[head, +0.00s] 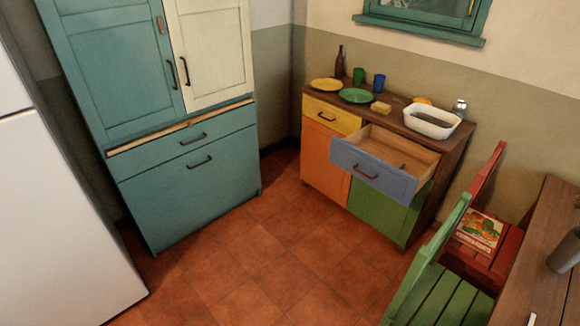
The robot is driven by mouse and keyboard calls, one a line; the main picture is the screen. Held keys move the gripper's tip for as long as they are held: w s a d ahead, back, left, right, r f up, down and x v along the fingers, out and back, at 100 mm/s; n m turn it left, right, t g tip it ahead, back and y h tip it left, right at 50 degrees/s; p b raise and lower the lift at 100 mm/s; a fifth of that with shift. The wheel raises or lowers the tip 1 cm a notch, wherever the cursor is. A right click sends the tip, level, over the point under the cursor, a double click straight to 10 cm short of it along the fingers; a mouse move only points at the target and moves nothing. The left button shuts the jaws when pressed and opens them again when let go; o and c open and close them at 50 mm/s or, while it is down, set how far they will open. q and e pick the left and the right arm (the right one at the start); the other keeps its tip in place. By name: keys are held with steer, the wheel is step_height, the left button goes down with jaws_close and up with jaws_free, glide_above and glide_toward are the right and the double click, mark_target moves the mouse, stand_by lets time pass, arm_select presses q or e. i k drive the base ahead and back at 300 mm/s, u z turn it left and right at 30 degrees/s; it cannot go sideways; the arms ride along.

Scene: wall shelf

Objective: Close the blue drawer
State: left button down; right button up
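The blue drawer (372,171) is pulled far out of the low wooden cabinet (386,119) at the back right. Its blue front has a dark bar handle (366,172). Neither of my grippers shows in the head view.
Green (437,286) and red (486,249) chairs and a wooden table (543,262) stand at the right. A teal cupboard (190,170) and white fridge (55,220) stand left. Tiled floor (270,255) in the middle is clear. Dishes and a white tub (432,131) sit on the cabinet.

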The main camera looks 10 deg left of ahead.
mark_target(375, 154)
steer(key=u, duration=0.5)
steer(key=i, duration=0.9)
steer(key=u, duration=0.35)
